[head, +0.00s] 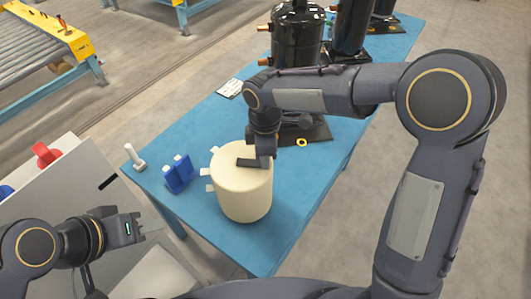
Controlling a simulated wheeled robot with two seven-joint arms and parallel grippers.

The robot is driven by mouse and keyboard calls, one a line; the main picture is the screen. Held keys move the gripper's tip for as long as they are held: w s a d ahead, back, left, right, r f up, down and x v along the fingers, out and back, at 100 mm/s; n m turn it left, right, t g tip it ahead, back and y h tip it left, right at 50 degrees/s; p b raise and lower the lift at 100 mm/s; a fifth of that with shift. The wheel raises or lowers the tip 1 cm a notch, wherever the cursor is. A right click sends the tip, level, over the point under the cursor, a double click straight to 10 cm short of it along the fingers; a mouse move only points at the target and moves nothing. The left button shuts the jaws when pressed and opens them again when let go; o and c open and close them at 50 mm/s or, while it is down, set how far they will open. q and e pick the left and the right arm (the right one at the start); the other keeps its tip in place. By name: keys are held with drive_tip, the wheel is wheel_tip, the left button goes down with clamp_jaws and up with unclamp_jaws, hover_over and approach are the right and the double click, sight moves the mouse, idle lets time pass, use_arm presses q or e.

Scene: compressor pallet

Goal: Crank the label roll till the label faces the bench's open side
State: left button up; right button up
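The label roll (243,198) is a cream upright cylinder on the blue bench (285,225), near its front end. Pale tabs (206,172) stick out from its left side; I cannot tell which one is the label. A dark bar (247,162) lies across its top. My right gripper (264,162) points down at the roll's top, at the right end of the bar. Its fingers are too small and hidden to show whether they grip the bar. My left gripper (148,226) is left of the bench, apart from the roll, with its fingers spread and empty.
Blue blocks (179,174) and a white upright piece (134,157) stand left of the roll. Black compressors (297,35) stand on the bench behind my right arm. A white card (229,88) lies near the left edge. A grey cabinet (75,190) is at left.

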drive_tip(key=o, duration=0.3)
drive_tip(key=shift+r, duration=0.1)
wheel_tip(320, 180, up, 8)
drive_tip(key=shift+f, duration=0.2)
idle(0.5)
